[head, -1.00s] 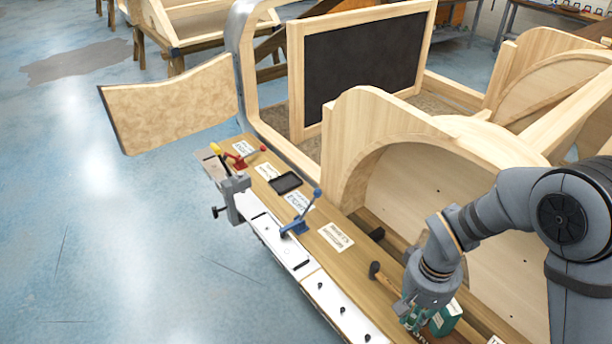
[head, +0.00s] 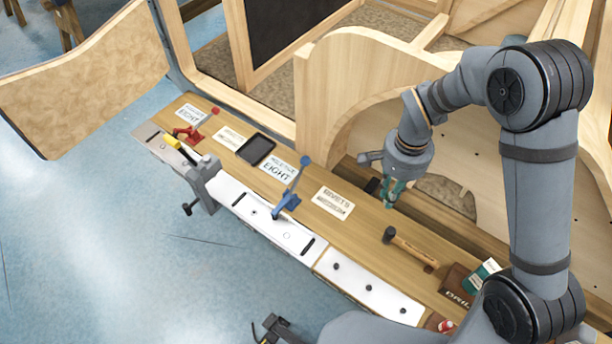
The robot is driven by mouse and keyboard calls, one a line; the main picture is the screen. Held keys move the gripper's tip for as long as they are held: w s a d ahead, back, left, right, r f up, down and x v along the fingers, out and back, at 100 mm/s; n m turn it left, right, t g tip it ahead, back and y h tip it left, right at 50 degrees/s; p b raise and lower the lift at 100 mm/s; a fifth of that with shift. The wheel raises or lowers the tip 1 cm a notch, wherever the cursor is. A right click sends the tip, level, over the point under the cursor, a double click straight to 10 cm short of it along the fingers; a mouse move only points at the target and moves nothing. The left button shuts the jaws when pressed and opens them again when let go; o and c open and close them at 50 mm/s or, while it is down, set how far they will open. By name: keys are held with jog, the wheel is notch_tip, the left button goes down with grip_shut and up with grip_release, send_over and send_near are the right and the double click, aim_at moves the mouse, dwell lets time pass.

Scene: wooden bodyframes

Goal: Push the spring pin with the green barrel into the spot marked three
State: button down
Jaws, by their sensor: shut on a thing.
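My gripper (head: 390,200) hangs over the wooden bench, in front of the curved wooden arch. It is shut on a small green thing, which I take to be the spring pin with the green barrel (head: 391,190). Fingers and pin are too small to tell apart clearly, and the pin's tip cannot be made out. The gripper is apart from the white strip (head: 312,254) along the bench's front edge. That strip carries small dark holes or studs (head: 368,288). I cannot read a mark three on any of them.
A hammer (head: 412,249), brown box (head: 460,280) and green-white box (head: 484,273) lie right of the gripper. A blue toggle clamp (head: 287,203), red clamp (head: 188,134), grey clamp (head: 206,180), dark tray (head: 257,149) and label cards (head: 335,203) stand to the left.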

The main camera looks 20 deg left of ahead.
jog(key=s+a+f+m, duration=0.2)
jog(key=a+m, duration=0.3)
jog(key=a, duration=1.2)
jog(key=s+a+f+m, duration=0.1)
jog(key=s+a+m, duration=0.3)
jog(key=a, duration=1.4)
jog(key=shift+s+f+m+p, duration=0.2)
jog(key=shift+f+m+p, duration=0.15)
jog(key=shift+m, duration=0.65)
jog(key=shift+a+f+b, duration=0.1)
jog(key=shift+f+b, duration=0.1)
jog(key=shift+b, duration=0.4)
notch_tip(320, 180, down, 6)
jog(key=b, duration=0.5)
jog(key=shift+r, duration=0.2)
jog(key=shift+b, duration=1.05)
jog(key=shift+f+b, duration=1.75)
jog(key=shift+b, duration=0.15)
